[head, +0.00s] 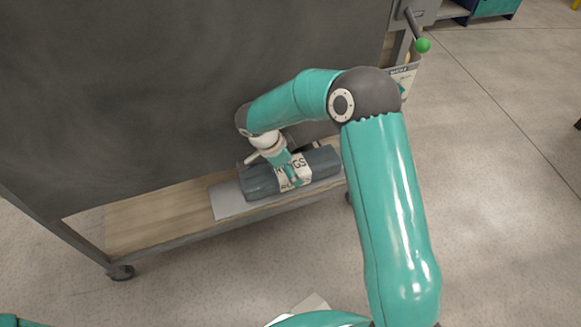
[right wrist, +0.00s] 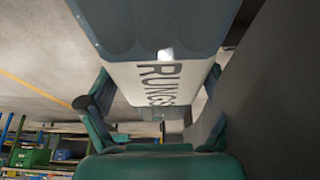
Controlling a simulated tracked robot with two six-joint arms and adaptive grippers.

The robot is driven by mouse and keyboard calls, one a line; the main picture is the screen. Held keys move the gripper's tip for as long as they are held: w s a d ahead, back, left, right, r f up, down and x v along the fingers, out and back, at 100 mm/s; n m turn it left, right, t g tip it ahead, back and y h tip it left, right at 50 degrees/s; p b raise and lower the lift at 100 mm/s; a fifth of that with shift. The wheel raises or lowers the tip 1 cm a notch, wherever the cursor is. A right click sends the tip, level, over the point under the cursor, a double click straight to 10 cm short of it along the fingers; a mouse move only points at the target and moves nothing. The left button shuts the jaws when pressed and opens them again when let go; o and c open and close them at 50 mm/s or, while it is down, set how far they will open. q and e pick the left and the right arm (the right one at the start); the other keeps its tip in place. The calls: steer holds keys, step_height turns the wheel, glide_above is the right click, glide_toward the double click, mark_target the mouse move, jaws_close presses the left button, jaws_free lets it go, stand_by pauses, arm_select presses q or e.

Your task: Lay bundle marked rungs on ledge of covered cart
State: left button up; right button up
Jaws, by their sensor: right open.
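The bundle marked RUNGS (head: 260,181), a dark grey-blue roll with a white label band, lies lengthwise on the wooden ledge (head: 150,216) of the covered cart (head: 150,90). A pale grey sheet (head: 226,202) shows under its left end. My right gripper (head: 292,172) is at the middle of the bundle, over the label. In the right wrist view the label of the bundle (right wrist: 155,80) sits between the open fingers of the right gripper (right wrist: 158,92), one on each side. The gripper hides part of the lettering. My left gripper is out of view.
The cart's dark cover rises right behind the ledge. A lever with a green knob (head: 423,45) and a pale container (head: 404,76) are at its right end. The ledge's left part is bare. Shelves with bins (right wrist: 35,157) stand far off in the right wrist view.

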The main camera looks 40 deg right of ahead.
steer(key=shift+r, duration=0.1)
steer(key=p+v, duration=0.3)
steer(key=v, duration=0.9)
steer(key=shift+a, duration=0.1)
